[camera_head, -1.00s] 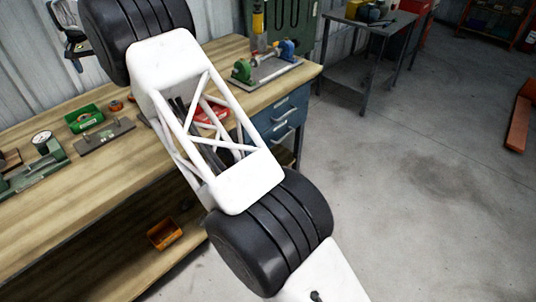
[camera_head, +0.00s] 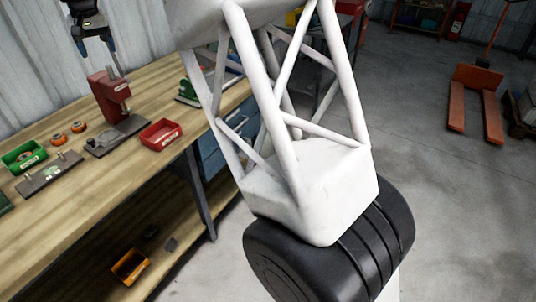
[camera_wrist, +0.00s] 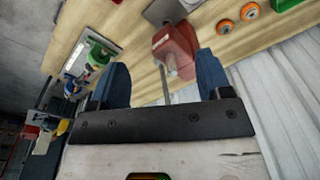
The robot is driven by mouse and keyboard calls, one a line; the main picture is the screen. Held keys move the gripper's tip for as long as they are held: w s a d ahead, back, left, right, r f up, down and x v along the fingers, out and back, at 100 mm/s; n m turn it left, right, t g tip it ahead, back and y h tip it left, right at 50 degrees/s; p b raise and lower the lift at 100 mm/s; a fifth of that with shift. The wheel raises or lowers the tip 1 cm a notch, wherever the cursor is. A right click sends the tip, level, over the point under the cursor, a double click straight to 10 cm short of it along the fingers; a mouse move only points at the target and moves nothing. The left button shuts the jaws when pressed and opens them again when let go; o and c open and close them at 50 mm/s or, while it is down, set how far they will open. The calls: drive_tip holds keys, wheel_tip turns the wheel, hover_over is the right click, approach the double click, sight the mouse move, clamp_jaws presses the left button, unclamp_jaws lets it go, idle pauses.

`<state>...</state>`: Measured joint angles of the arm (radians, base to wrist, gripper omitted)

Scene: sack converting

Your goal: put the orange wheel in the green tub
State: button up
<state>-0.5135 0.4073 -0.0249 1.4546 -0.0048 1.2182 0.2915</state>
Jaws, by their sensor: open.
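Two small orange wheels lie side by side on the wooden bench in the head view, one nearer (camera_head: 57,139) and one farther (camera_head: 78,127). Both also show at the top right of the wrist view, one left (camera_wrist: 225,27) and one right (camera_wrist: 249,11). The green tub (camera_head: 22,155) sits on the bench just left of the wheels. My gripper (camera_head: 96,44) hangs above the back of the bench, high and apart from wheels and tub. In the wrist view its blue fingers (camera_wrist: 163,78) are spread with nothing held between them.
A red press (camera_head: 108,95) stands upright beneath my gripper, right of the wheels. A red bin (camera_head: 160,134) is right of it. A grey plate fixture (camera_head: 49,173) lies in front of the wheels. An orange bin (camera_head: 130,267) is on the lower shelf. A corrugated wall is behind.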

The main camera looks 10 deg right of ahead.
drive_tip(key=s+d+r, duration=0.1)
drive_tip(key=s+d, duration=0.6)
drive_tip(key=d, duration=0.3)
drive_tip(key=s+d+r+m+t, duration=0.1)
drive_tip(key=s+d+r, duration=0.1)
drive_tip(key=s+d, duration=0.55)
drive_tip(key=s+d+r, duration=0.1)
drive_tip(key=s+d, duration=0.4)
drive_tip(key=d, duration=0.6)
drive_tip(key=s+d+f, duration=0.4)
drive_tip(key=s+d, duration=0.2)
drive_tip(key=s, duration=0.4)
drive_tip(key=s+d+f+m, duration=0.1)
drive_tip(key=s+d+f, duration=0.4)
drive_tip(key=s, duration=0.6)
drive_tip(key=s+d+f, duration=0.4)
drive_tip(key=s+d, duration=0.2)
drive_tip(key=s, duration=0.5)
drive_tip(key=shift+s+d+f+m+t+h, duration=0.25)
drive_tip(key=shift+d+f+m+t+h, duration=0.05)
drive_tip(key=shift+d+f+m+t, duration=0.1)
